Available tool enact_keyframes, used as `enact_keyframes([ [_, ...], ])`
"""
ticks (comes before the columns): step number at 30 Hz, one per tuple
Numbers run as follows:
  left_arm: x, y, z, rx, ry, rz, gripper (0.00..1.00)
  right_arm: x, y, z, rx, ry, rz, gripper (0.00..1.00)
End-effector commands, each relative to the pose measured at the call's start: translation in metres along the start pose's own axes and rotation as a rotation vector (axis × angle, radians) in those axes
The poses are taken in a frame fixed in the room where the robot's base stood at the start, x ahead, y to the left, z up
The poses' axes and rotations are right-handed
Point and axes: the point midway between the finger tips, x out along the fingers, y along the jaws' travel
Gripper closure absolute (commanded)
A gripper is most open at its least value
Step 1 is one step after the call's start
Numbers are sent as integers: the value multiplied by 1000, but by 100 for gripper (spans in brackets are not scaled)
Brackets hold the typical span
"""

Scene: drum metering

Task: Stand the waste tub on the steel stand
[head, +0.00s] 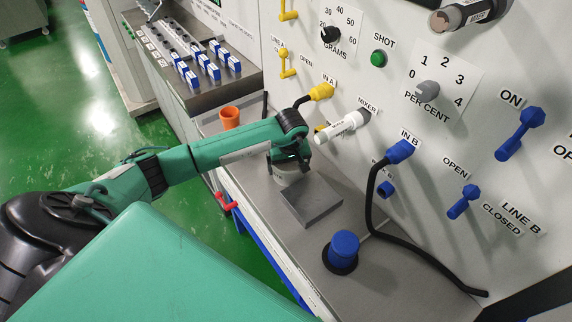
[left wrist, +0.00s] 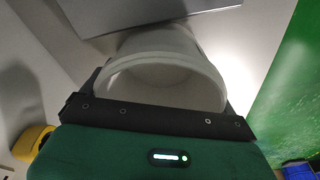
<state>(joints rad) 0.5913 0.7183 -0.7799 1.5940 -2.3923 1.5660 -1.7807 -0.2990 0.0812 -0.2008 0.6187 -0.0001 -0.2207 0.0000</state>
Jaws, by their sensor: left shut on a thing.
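The waste tub (head: 285,179) is a pale, round, open-topped tub at the far edge of the steel stand, partly hidden by my left gripper (head: 288,158). In the left wrist view the tub (left wrist: 168,82) sits between the jaws of my left gripper (left wrist: 155,112), its mouth open toward the camera and its inside looking empty. The left gripper is shut on it. The steel stand (head: 312,203) is a low grey block on the bench; it also shows at the top of the left wrist view (left wrist: 150,17). I cannot tell whether the tub touches the bench. My right gripper is not in view.
An orange cup (head: 229,117) stands farther along the bench. A blue cup (head: 343,250) on a dark base is nearer. A black cable (head: 390,232) runs down from the blue IN B plug. The panel wall with knobs and levers borders the bench. The stand's top is bare.

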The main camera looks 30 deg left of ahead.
Motion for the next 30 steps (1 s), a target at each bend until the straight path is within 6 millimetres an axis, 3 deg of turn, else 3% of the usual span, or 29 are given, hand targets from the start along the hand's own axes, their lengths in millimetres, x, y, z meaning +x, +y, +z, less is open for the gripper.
enact_keyframes([
  [4,-1,0,0,1,0,0,34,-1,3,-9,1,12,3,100],
  [11,4,0,0,1,2,0,34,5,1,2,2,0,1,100],
  [12,3,0,0,1,1,-1,5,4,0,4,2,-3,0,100],
  [13,3,0,0,1,1,-1,0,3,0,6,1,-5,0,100],
  [25,-6,0,-1,1,1,1,0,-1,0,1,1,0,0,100],
  [30,-40,1,-2,2,5,3,0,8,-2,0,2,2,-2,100],
])
